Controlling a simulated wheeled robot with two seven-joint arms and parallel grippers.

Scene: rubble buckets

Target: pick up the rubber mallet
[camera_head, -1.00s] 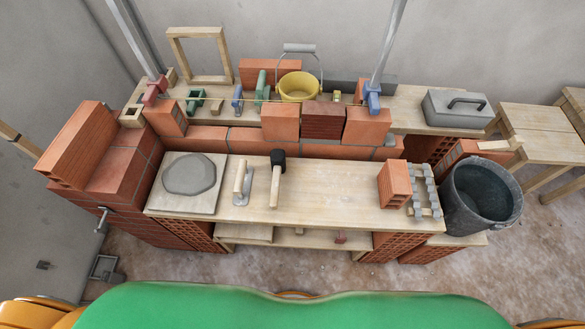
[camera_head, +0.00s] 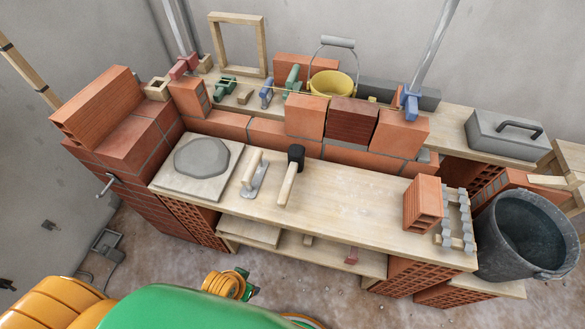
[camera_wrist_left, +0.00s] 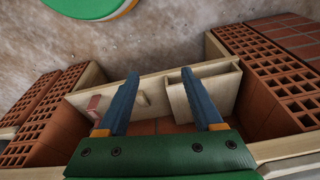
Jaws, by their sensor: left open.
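The rubber mallet (camera_head: 288,181) lies on the wooden bench top (camera_head: 340,200), with its black head toward the brick row and its pale wooden handle pointing toward me. It is to the right of a float with a wooden handle (camera_head: 254,175). My left gripper (camera_wrist_left: 159,76) is open and empty in the left wrist view. It is over the lower shelf area beside the brick supports, and the mallet does not show in that view. In the head view only an orange and green part of my arm shows near the bottom, with its fingers not clear. My right gripper is not in view.
A slab with a grey mortar patch (camera_head: 202,157) lies at the bench's left. A hollow brick (camera_head: 423,203) and grey spacers (camera_head: 456,220) stand at its right, beside a dark bucket (camera_head: 528,233). Bricks (camera_head: 376,130) line the back. The bench between mallet and hollow brick is clear.

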